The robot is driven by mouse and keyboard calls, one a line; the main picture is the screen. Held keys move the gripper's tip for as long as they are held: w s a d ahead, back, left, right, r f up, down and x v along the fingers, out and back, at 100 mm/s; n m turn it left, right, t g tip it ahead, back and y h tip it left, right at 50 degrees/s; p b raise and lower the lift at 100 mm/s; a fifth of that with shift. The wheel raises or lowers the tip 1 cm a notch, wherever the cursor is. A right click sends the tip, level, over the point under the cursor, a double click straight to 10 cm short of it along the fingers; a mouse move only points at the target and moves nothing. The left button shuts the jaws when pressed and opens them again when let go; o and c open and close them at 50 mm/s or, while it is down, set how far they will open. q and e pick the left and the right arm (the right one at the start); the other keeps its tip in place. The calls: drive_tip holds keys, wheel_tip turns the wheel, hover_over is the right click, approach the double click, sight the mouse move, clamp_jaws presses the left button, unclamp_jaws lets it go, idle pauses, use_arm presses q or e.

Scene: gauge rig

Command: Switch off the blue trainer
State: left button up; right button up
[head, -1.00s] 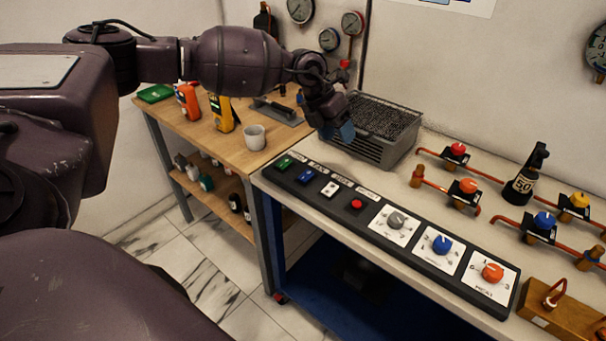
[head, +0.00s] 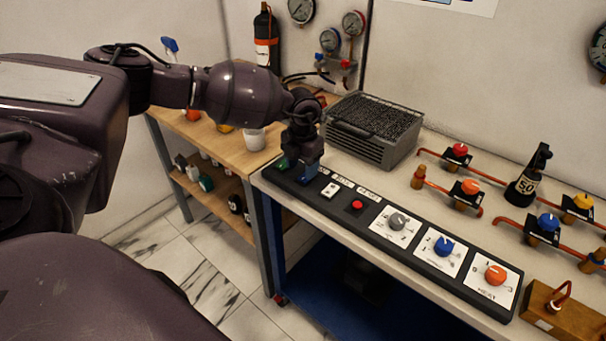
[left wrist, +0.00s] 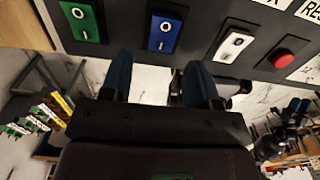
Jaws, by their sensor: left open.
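The blue rocker switch (left wrist: 164,31) is on the dark control panel (left wrist: 200,25), between the green switch (left wrist: 84,20) and the white switch (left wrist: 233,44) in the left wrist view. It bears O and I marks; I cannot tell which side is pressed in. My left gripper (left wrist: 159,64) is open and empty, its two fingers apart just below the blue switch in that view. In the head view the left gripper (head: 297,168) hangs over the panel's far left end and largely hides the blue switch. My right gripper is not in view.
A red button (head: 357,205) and grey, blue and orange knobs (head: 495,274) follow along the panel. A grey mesh-topped box (head: 370,128) stands behind the gripper. Pipes with valves (head: 466,188) fill the bench's right. A white cup (head: 254,139) stands on the wooden table.

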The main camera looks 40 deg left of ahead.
sight(302, 179)
use_arm(q)
drive_tip(key=shift+f, duration=1.5)
drive_tip(key=c, duration=0.9)
drive_tip(key=shift+w+d+r+g+b, duration=0.1)
drive_tip(key=shift+w+g+b, duration=0.15)
drive_tip(key=shift+g, duration=0.5)
drive_tip(key=shift+w+r+g+b, duration=0.1)
drive_tip(key=shift+g+b, duration=0.15)
drive_tip(key=shift+g, duration=0.5)
drive_tip(key=o, duration=0.9)
drive_tip(key=v, duration=1)
drive_tip(key=shift+r, duration=0.4)
